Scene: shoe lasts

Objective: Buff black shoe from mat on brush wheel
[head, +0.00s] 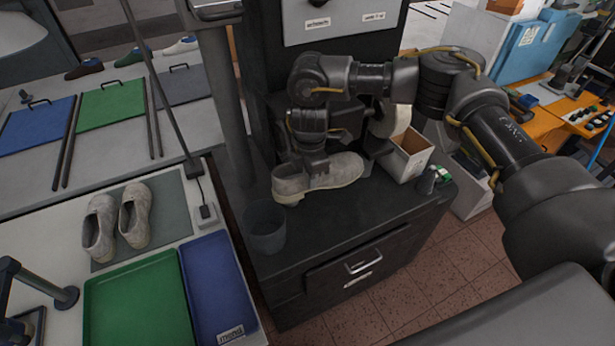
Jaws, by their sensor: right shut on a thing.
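My right gripper (315,167) points down and is shut on a pale grey shoe (343,171), not a black one. The shoe is roughly level over the dark cabinet top (350,220); I cannot tell whether it touches it. A pale round wheel (394,119), which looks like the brush wheel, is behind and right of the shoe, partly hidden by my arm. Whether shoe and wheel touch is unclear. Two more pale grey shoes, one (100,228) beside the other (135,214), stand on the grey-green mat (174,215) at left.
A dark cup (265,227) stands at the cabinet's left edge. An open box (408,158) and small bottles (432,179) are at its right. A green tray (140,305) and a blue tray (220,290) lie on the left table. The cabinet's front top is clear.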

